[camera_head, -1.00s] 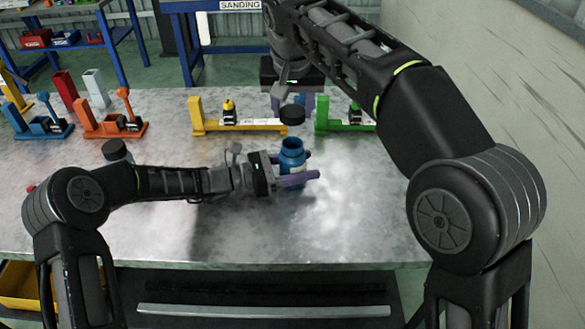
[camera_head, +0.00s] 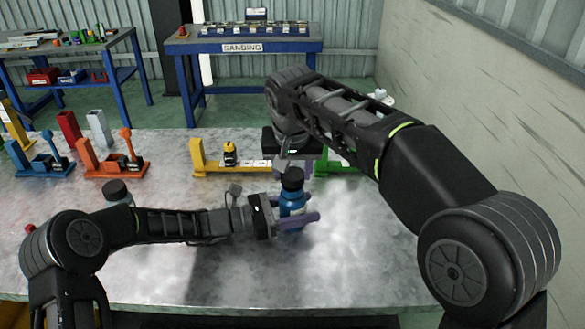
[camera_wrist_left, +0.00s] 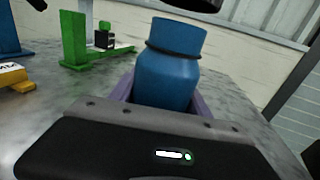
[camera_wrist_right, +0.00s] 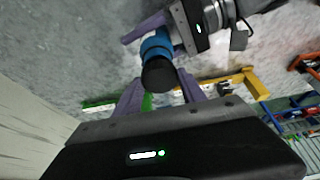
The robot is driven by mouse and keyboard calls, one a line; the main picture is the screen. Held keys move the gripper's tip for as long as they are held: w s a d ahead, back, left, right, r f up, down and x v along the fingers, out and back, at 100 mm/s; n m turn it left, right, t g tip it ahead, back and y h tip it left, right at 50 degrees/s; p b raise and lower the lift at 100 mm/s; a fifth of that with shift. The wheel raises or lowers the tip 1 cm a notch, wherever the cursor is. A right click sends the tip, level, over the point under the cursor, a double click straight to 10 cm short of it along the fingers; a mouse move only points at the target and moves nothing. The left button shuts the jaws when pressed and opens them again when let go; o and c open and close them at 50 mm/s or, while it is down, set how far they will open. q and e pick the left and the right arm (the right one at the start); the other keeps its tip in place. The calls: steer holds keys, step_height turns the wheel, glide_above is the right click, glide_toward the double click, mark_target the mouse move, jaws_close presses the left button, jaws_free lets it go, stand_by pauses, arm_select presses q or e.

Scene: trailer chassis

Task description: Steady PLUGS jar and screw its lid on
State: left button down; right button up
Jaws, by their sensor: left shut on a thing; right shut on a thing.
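The blue jar (camera_head: 291,207) stands upright on the metal bench; its neck and rim show in the left wrist view (camera_wrist_left: 172,75). My left gripper (camera_head: 303,221) is shut around its body from the left. The black lid (camera_head: 292,178) is held by my right gripper (camera_head: 303,166), just above the jar mouth. In the left wrist view the lid's dark underside (camera_wrist_left: 195,4) sits at the top edge, with a small gap to the rim. In the right wrist view the lid (camera_wrist_right: 158,76) overlaps the jar (camera_wrist_right: 155,45). Any lettering on the jar is unreadable.
Another jar with a black lid (camera_head: 116,190) stands left, partly behind my left arm. Yellow (camera_head: 200,158), green (camera_head: 335,163), orange (camera_head: 90,160) and blue (camera_head: 22,160) fixtures line the bench's back. A sanding table (camera_head: 240,47) stands behind.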

stand_by(0.5)
steer(key=shift+f, duration=0.9)
steer(key=shift+f, duration=0.55)
stand_by(0.3)
steer(key=m+h, duration=0.1)
steer(key=m, duration=0.2)
steer(key=shift+a, duration=0.2)
steer(key=m, duration=0.2)
steer(key=m+h, duration=0.1)
steer(key=m, duration=0.1)
steer(key=shift+w+g+h, duration=0.1)
steer(key=shift+g+h, duration=0.2)
steer(key=shift+g, duration=0.1)
steer(key=o, duration=1.8)
steer(key=shift+o, duration=0.2)
